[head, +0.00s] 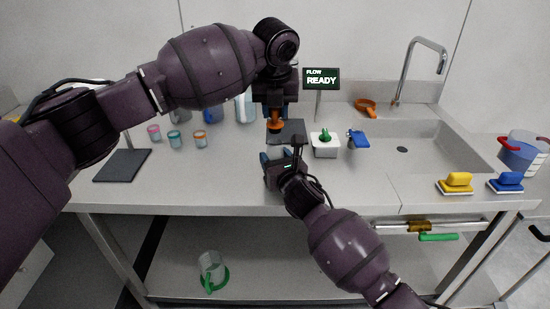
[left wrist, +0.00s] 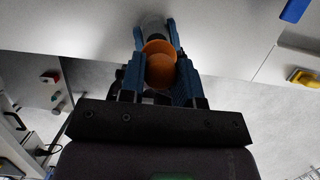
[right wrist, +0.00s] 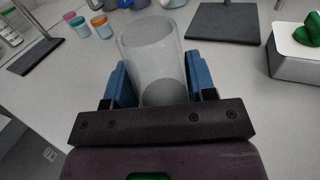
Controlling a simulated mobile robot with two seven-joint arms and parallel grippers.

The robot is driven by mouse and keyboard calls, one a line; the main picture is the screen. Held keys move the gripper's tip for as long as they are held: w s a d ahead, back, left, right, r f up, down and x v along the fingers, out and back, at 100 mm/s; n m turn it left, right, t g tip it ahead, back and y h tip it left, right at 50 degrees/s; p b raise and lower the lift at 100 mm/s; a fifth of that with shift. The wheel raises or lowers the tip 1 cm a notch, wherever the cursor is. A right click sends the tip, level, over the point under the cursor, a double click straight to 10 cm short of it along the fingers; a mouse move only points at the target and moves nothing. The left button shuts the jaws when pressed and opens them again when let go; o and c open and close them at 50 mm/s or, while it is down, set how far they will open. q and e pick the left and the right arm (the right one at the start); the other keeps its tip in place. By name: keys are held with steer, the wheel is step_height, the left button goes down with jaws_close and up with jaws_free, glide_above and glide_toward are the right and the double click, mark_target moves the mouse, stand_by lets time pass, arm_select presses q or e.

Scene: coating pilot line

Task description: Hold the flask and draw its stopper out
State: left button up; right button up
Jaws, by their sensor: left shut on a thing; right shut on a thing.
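The orange stopper (head: 275,126) is between the fingers of my left gripper (head: 275,115), which is shut on it. In the left wrist view the stopper (left wrist: 160,70) shows between the blue fingers, with a grey part of the flask (left wrist: 152,24) beyond. The clear flask (head: 279,148) stands upright below the stopper. My right gripper (head: 282,158) is shut around the flask. In the right wrist view the flask (right wrist: 152,55) has an open mouth with no stopper in it. The stopper appears apart from the flask, just above it.
A white box with a green knob (head: 325,145) stands close on the right, near a blue item (head: 358,139). Behind is a display reading FLOW READY (head: 321,79). Several small jars (head: 175,139) and a dark plate (head: 123,165) are left. The sink (head: 425,135) is right.

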steer(key=o, duration=1.1)
steer(key=v, duration=1.2)
steer(key=shift+f, duration=0.1)
